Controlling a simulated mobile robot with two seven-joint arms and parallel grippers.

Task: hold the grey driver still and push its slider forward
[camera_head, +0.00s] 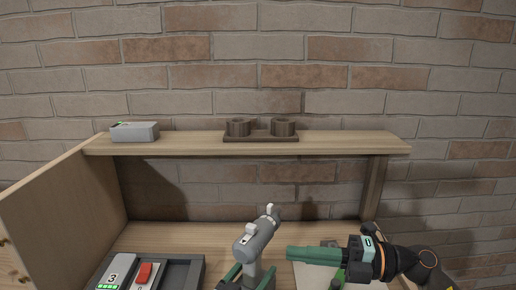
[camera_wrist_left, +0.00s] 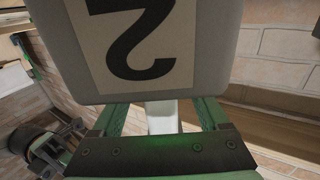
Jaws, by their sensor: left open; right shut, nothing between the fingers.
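The grey driver (camera_head: 262,238) is tilted in the lower middle of the head view, its nose pointing up and right. A small pale slider (camera_head: 249,231) shows on its body. My left gripper (camera_head: 246,277) is open, its green fingers on either side of the driver's handle. In the left wrist view a pale upright part (camera_wrist_left: 162,118) stands between the fingers (camera_wrist_left: 163,118), and a grey block labelled 2 (camera_wrist_left: 145,45) fills the top and hides much. My right gripper (camera_head: 290,253) is shut and empty, pointing left at the right side of the driver, apart from it.
A dark tray (camera_head: 187,273) at lower left holds a grey pack marked 3 (camera_head: 117,268) and a pack with a red top (camera_head: 146,273). The shelf (camera_head: 190,145) carries a grey box (camera_head: 135,133) and a brown holder with two round cups (camera_head: 261,137). A wooden side panel (camera_head: 62,213) stands left.

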